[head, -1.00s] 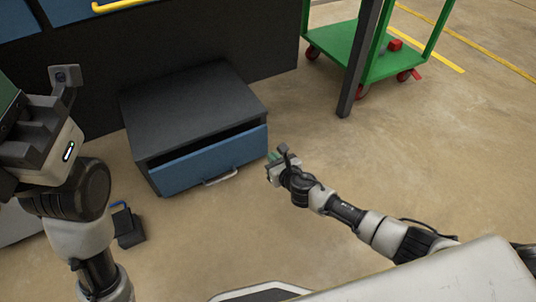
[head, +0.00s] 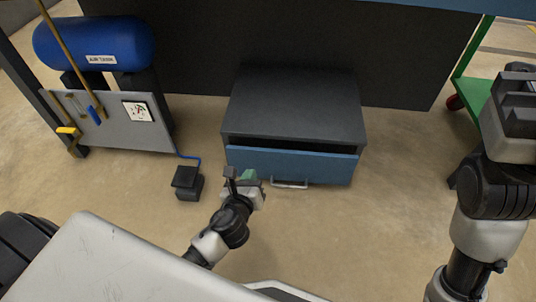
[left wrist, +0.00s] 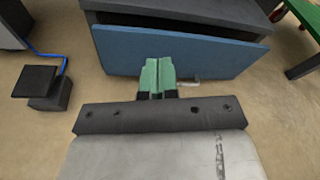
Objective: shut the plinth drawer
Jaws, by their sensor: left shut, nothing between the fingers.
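The plinth drawer (head: 300,164) has a blue front with a pale bar handle (head: 290,184). It stands a little open, with a narrow dark gap below the top of the grey plinth (head: 295,105). My left gripper (head: 247,175) is shut and empty at the left part of the drawer front. In the left wrist view its green fingertips (left wrist: 157,72) are together, overlapping the lower middle of the blue front (left wrist: 180,50), left of the handle. I cannot tell whether they touch it. My right gripper (head: 518,95) is raised at the right edge, its fingers unclear.
A black pedal box (head: 187,183) with a blue hose stands on the floor left of the drawer. A blue air tank (head: 95,42) and a grey panel (head: 125,122) are farther left. A green cart (head: 475,95) is at the right. Floor before the drawer is otherwise clear.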

